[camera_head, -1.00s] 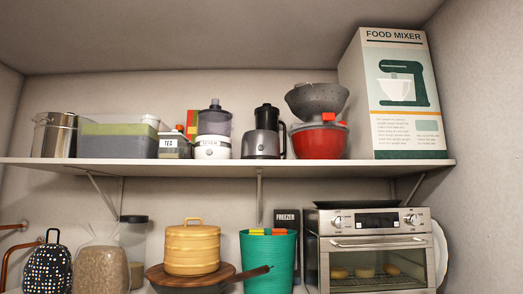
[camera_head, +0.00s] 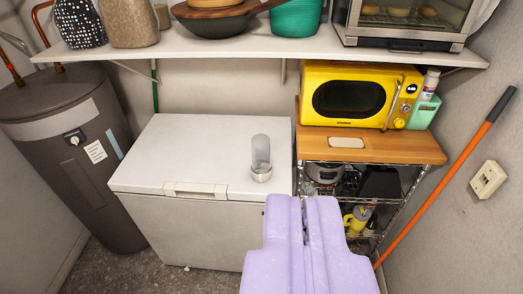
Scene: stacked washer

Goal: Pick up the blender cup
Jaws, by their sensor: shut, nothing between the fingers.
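The blender cup (camera_head: 261,157), a clear cup with a pale metallic base, stands upright on the right part of the white chest freezer's lid (camera_head: 190,146). My gripper (camera_head: 304,200) shows at the bottom centre as pale purple fingers. It is shut and empty, in front of the freezer and lower right of the cup in the picture, apart from it.
A yellow microwave (camera_head: 350,98) sits on a wooden-topped wire rack (camera_head: 425,150) right of the freezer. A shelf (camera_head: 200,47) with a toaster oven crosses above. A dark water heater (camera_head: 70,150) stands left. An orange pole (camera_head: 440,185) leans on the right wall. Most of the freezer lid is bare.

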